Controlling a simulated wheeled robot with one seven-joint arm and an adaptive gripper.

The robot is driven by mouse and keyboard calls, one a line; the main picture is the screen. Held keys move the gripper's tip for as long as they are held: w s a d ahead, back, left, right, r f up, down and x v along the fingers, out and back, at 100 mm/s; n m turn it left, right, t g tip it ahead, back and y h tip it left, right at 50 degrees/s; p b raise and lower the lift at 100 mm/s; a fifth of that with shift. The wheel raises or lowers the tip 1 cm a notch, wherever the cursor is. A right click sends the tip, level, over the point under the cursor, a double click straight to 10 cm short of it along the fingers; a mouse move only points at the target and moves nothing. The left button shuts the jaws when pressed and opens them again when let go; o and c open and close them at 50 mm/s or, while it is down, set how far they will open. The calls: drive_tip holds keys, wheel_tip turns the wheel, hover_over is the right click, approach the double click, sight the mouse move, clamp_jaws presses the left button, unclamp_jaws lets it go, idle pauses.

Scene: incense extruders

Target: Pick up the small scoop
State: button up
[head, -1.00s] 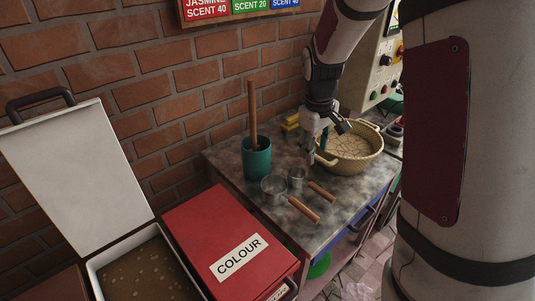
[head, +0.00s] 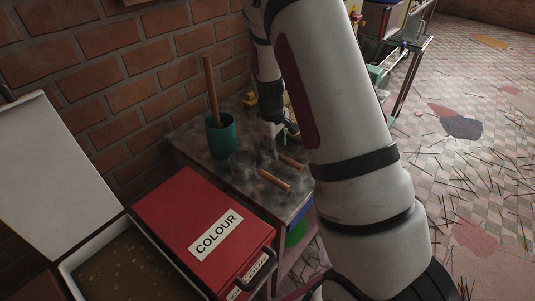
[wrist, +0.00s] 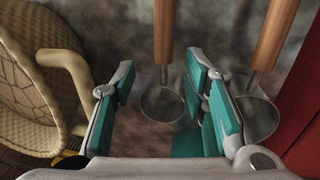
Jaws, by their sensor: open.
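The small scoop is a metal cup with a wooden handle. In the head view its handle (head: 291,162) shows on the worktop, with its cup partly hidden under my gripper (head: 273,133). In the wrist view the small scoop (wrist: 162,104) lies between the two teal-padded fingers of my gripper (wrist: 163,96), its handle pointing away. The fingers are spread apart and nothing is clamped; the exact gap to the scoop cannot be told. The larger scoop (head: 243,166) lies beside it, left in the head view; in the wrist view this larger scoop (wrist: 258,116) is behind the right finger.
A teal cup (head: 221,143) with a wooden stick stands behind the scoops. A red box (head: 175,215) marked COLOUR is at the front left. A woven basket (wrist: 35,95) is left in the wrist view. My arm hides the worktop's right side.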

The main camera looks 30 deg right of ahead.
drive_tip(key=f, duration=0.5)
drive_tip(key=shift+w+d, duration=0.2)
drive_tip(key=shift+d, duration=0.05)
clamp_jaws()
